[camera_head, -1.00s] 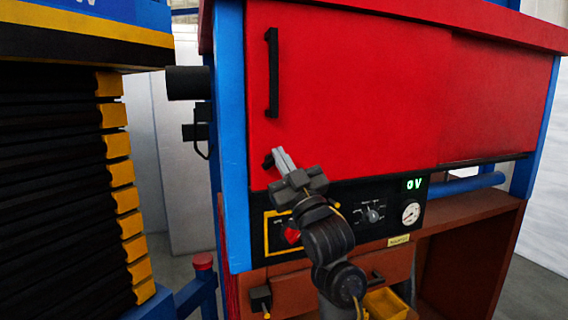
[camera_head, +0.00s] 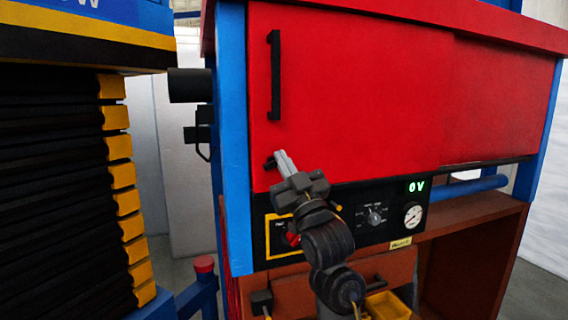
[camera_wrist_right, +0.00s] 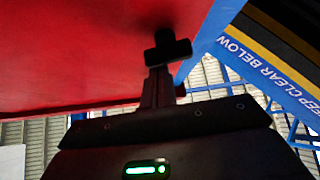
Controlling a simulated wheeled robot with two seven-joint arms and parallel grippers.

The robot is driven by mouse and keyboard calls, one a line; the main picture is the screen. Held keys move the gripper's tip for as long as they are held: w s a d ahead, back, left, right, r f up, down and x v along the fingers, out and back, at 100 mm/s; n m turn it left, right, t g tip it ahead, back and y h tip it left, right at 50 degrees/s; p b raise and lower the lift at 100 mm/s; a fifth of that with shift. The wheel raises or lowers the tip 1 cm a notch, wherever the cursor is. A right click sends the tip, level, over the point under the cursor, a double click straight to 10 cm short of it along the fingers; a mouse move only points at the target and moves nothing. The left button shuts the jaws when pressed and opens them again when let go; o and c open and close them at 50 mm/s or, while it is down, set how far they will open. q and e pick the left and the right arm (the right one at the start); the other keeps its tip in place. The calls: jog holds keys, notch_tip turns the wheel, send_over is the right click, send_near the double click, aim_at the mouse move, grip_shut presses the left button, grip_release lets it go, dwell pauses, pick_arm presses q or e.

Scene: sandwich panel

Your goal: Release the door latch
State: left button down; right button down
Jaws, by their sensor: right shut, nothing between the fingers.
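The red door (camera_head: 350,100) is a flat panel with a black vertical handle (camera_head: 274,75) near its left edge. The small black door latch (camera_head: 270,163) sits at the door's lower left, partly hidden by my right fingertips. In the right wrist view the latch (camera_wrist_right: 168,50) is a dark T-shaped piece standing off the red face. My right gripper (camera_head: 285,163) is shut and empty, its fingertips at the latch. In the wrist view the fingers (camera_wrist_right: 157,90) end just at the crosspiece; I cannot tell if they touch it. My left gripper is out of view.
A black control panel (camera_head: 345,214) with a red switch, a dial, a gauge and a green "0V" display lies below the door. A blue post (camera_head: 233,150) borders it on the left. A black and yellow stack (camera_head: 70,190) stands at far left. A yellow bin (camera_head: 387,305) is below.

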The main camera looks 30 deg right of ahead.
jog(key=shift+f+m+h, duration=0.1)
jog(key=shift+m+h, duration=0.2)
jog(key=shift+m, duration=0.1)
jog(key=shift+w+m+h, duration=0.1)
jog(key=shift+m+h, duration=0.7)
jog(key=shift+m, duration=0.1)
notch_tip(320, 180, up, 5)
jog(key=p, duration=0.4)
jog(key=shift+a+f, duration=0.1)
jog(key=shift+f, duration=0.05)
jog(key=b+v, duration=0.4)
jog(key=v, duration=0.6)
jog(key=shift+a+f+b, duration=0.3)
jog(key=shift+f+b, duration=0.1)
jog(key=shift+f, duration=0.1)
jog(key=shift+w, duration=0.1)
